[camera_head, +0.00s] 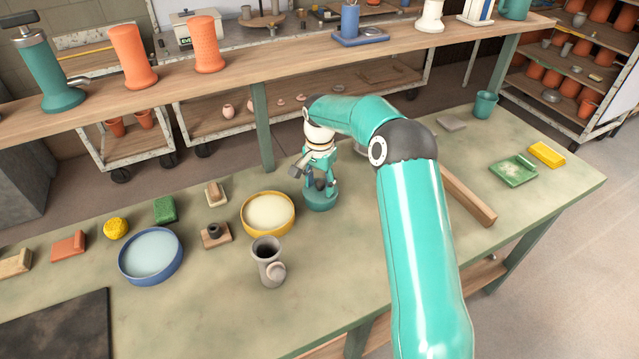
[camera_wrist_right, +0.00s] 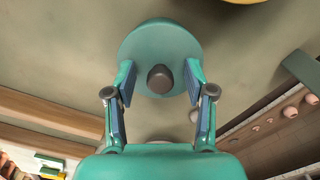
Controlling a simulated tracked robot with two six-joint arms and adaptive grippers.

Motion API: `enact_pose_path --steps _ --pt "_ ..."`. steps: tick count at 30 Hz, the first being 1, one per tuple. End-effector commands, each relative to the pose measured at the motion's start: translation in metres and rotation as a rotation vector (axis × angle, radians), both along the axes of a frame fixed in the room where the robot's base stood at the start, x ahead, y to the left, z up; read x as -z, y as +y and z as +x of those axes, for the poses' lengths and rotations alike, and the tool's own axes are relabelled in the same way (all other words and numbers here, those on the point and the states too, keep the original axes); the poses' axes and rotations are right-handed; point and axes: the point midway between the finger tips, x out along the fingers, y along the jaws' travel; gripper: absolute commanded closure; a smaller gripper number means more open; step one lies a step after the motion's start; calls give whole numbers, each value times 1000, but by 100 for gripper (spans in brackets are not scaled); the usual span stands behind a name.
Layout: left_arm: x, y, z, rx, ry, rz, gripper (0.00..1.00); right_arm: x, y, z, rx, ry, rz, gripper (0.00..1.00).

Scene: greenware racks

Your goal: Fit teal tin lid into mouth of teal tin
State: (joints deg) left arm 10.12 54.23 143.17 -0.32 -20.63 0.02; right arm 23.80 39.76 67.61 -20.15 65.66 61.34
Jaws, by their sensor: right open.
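The teal tin (camera_head: 320,199) stands upright on the bench right of the yellow-rimmed bowl, partly hidden from above by my right gripper (camera_head: 319,178). In the right wrist view, the round teal lid (camera_wrist_right: 142,45) with a dark grey knob (camera_wrist_right: 160,78) faces the camera, and it appears to lie on the tin's top. Its rim meeting the tin is hidden, so I cannot tell how deep it sits. My right gripper (camera_wrist_right: 160,85) is open, its two fingers on either side of the knob with gaps between. My left gripper is not in view.
The yellow-rimmed bowl (camera_head: 246,221) and a grey mug (camera_head: 268,262) stand left and in front of the tin. A wooden bar (camera_head: 468,195) lies to the right. A teal cup (camera_head: 485,104) stands farther right. A raised shelf (camera_head: 300,68) runs behind.

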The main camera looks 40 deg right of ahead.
Motion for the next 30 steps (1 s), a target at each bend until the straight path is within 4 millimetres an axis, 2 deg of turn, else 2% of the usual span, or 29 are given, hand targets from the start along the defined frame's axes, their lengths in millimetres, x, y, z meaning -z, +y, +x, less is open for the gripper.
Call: enact_pose_path --steps 5,8,15,21,25,30 --pt "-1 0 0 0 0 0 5 -11 0 1 0 -3 -1 46" --pt "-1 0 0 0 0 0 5 -26 0 1 -1 -5 -2 46" --pt "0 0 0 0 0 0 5 -74 0 2 0 -4 -1 46" --pt "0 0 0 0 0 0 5 -105 0 2 0 -2 -1 46" --pt "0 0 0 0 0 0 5 -116 0 1 0 -1 -1 46" --pt "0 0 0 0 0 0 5 -119 0 1 -1 1 1 46"
